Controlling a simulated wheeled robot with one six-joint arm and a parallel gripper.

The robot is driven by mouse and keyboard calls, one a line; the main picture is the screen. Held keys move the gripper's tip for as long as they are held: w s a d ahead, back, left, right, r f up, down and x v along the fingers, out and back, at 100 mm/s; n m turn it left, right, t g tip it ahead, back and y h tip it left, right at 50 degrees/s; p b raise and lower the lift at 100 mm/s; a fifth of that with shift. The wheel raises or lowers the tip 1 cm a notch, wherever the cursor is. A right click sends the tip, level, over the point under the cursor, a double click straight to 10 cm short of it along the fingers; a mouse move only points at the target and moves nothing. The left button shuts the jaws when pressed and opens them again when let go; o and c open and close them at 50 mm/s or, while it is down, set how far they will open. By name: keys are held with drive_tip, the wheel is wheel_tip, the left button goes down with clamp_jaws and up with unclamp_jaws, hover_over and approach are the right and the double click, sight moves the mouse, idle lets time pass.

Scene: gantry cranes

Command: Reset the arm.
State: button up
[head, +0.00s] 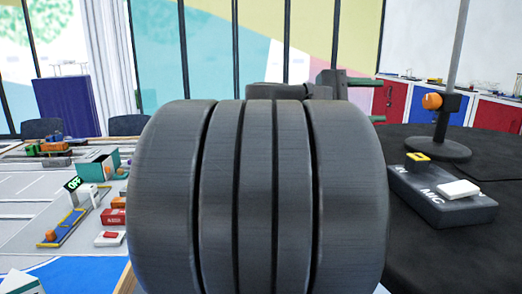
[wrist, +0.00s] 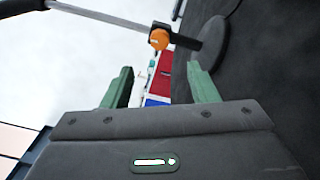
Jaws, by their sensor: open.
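My gripper (wrist: 163,86) shows in the wrist view with its two green fingers spread apart and nothing between them. In the head view, part of my gripper shows behind my large dark arm link, at upper right of centre, pointing right. The arm link fills the middle of the head view and hides much of the gripper and the scene behind it. The wrist view is tilted on its side.
A stand with an orange knob (head: 432,101) and a control box (head: 443,195) with yellow and white buttons are on the black table (head: 410,260) at right. A left table (head: 25,225) holds a green bin (head: 98,168), a blue tray (head: 68,228) and small blocks.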

sight(427, 101)
drive_tip(key=d, duration=0.8)
drive_tip(key=w+d, duration=0.1)
drive_tip(key=d, duration=0.3)
drive_tip(key=shift+d, duration=0.1)
drive_tip(key=shift+d+r+p, duration=0.1)
drive_tip(key=shift+r+p, duration=0.2)
drive_tip(key=shift+p, duration=0.2)
drive_tip(key=shift+n+p, duration=0.9)
drive_tip(key=n+p, duration=0.5)
drive_tip(key=p, duration=0.2)
drive_tip(key=shift+p, duration=0.3)
drive_tip(key=n+p, duration=0.5)
drive_tip(key=p, duration=0.3)
drive_tip(key=shift+w, duration=0.1)
drive_tip(key=n+p, duration=0.1)
drive_tip(key=p, duration=0.1)
drive_tip(key=shift+n+p, duration=0.3)
drive_tip(key=shift+f+n+p, duration=0.15)
drive_tip(key=shift+n+p, duration=0.15)
drive_tip(key=shift+p, duration=0.15)
drive_tip(key=shift+f, duration=0.1)
